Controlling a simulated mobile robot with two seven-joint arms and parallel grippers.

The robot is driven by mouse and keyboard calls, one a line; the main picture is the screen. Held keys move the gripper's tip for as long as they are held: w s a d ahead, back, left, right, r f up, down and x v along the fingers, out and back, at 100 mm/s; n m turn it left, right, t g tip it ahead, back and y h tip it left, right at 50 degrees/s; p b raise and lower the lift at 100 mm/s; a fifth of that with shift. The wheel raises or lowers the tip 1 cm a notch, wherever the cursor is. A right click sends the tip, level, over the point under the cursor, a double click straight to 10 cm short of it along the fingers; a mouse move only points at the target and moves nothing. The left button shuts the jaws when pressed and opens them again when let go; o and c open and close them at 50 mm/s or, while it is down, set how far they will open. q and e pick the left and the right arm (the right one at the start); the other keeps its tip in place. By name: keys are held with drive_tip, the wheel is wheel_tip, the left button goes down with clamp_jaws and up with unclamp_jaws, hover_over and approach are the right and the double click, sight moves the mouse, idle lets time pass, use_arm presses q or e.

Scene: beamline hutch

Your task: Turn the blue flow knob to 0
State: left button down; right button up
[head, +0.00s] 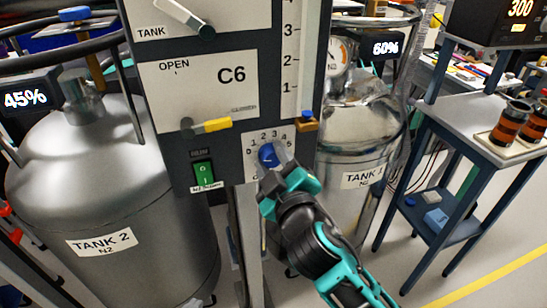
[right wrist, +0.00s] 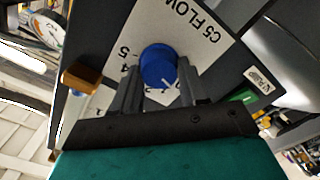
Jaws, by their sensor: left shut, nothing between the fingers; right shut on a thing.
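The blue flow knob (head: 267,155) sits on a white dial plate (head: 250,141) numbered up to 5, low on the grey panel. In the right wrist view the knob (right wrist: 158,64) is beside the "C5 FLOW" lettering. My right gripper (head: 279,165) has its fingers on either side of the knob and is shut on it; the fingers (right wrist: 155,88) also show in the right wrist view. A white pointer line on the knob points down and slightly right there, toward figures partly hidden by the fingers; I cannot read its exact value. My left gripper is not in view.
A green switch (head: 203,174) is left of the dial, below a yellow-handled C6 lever (head: 212,126). A brown-orange block (head: 306,122) juts out at the upper right of the dial. Tank 2 (head: 85,190) and Tank 1 (head: 360,140) flank the panel. A blue table (head: 470,118) stands right.

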idle(0.3)
drive_tip(key=o, duration=1.1)
drive_tip(key=shift+c, duration=0.2)
